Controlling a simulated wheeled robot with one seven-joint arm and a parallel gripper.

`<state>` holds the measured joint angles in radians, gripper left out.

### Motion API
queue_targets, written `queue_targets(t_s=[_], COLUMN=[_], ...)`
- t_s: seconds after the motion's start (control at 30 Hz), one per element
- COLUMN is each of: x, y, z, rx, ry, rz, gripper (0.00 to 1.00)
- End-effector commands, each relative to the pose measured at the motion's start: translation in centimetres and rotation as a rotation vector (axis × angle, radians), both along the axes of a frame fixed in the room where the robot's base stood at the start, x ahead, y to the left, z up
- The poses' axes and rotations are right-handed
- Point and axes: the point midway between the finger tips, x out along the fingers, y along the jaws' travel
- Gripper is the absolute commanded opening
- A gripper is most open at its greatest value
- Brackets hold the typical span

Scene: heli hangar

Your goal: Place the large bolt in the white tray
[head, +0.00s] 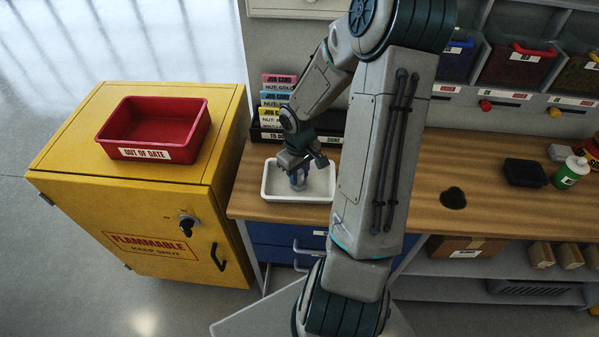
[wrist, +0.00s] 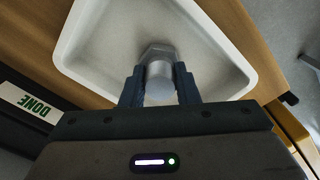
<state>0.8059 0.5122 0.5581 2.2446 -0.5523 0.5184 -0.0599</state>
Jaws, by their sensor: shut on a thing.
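The white tray (head: 318,188) sits on the wooden bench at its left end; in the wrist view its rim (wrist: 68,42) surrounds the space below my gripper. The large bolt (wrist: 158,62) is grey metal with a hexagonal head and shows between my fingers in the wrist view. My gripper (wrist: 160,88) is shut on the bolt, over the inside of the tray. In the head view my gripper (head: 299,174) points down into the tray, and the bolt is small there. I cannot tell whether the bolt touches the tray floor.
A card rack (head: 270,131) marked DONE stands just behind the tray. A yellow flammables cabinet (head: 75,150) with a red OUT OF DATE bin (head: 154,128) is at left. A black box (head: 525,172) and a green-and-white bottle (head: 570,173) stand at right on the bench.

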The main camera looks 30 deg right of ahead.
Motion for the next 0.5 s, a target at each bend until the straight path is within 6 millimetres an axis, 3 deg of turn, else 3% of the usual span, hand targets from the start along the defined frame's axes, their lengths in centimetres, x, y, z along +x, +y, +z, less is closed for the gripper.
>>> queue_targets(t_s=[0.13, 0.17, 0.23, 0.5], x=[0.04, 0.0, 0.0, 0.0], y=[-0.03, -0.03, -0.04, -0.04], z=[-0.35, -0.31, -0.25, -0.18], rx=[-0.001, 0.0, 0.0, 0.0], ry=[-0.001, 0.0, 0.0, 0.0], rz=[0.0, 0.0, 0.0, 0.0], gripper=[0.0, 0.34, 0.5, 0.5])
